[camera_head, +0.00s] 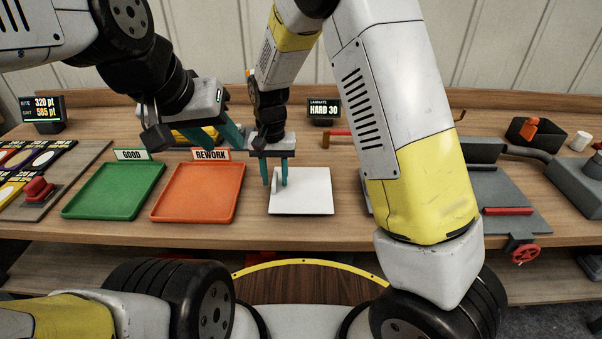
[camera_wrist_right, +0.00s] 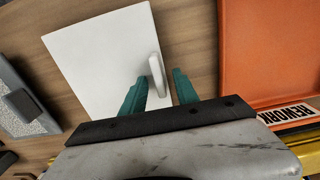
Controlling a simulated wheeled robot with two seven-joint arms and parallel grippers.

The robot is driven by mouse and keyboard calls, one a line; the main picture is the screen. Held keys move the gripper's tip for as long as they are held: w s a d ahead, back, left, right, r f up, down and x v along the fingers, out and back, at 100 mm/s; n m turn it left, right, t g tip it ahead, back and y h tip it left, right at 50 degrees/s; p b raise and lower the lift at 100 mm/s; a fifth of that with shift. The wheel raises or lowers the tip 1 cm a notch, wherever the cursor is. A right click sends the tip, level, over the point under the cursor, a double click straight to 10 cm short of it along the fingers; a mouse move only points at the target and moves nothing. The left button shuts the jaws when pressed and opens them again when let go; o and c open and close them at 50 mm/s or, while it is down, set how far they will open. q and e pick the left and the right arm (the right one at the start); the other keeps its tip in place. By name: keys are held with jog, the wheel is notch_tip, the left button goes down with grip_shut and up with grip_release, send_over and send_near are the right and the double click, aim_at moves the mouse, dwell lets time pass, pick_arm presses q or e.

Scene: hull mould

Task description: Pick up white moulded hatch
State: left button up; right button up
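The white moulded hatch (camera_head: 315,198) lies flat on the workbench, right of the orange tray. Its upright handle (camera_wrist_right: 157,75) shows in the right wrist view, near the edge facing the orange tray. My right gripper (camera_head: 278,182) is just above that edge, fingers pointing down. Its fingers (camera_wrist_right: 162,88) are apart, one to each side of the handle, with visible gaps; I see no grip on it. My left gripper (camera_head: 222,140) hangs behind the orange tray with its teal fingers apart and nothing visible between them.
The empty green GOOD tray (camera_head: 115,190) and empty orange REWORK tray (camera_head: 198,192) stand left of the hatch. A red button (camera_head: 38,190) is at far left. A grey fixture (camera_head: 500,198) with a red handwheel is at right, partly behind my right arm. A dark bin (camera_head: 535,131) stands behind.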

grip_shut()
dwell(1.4)
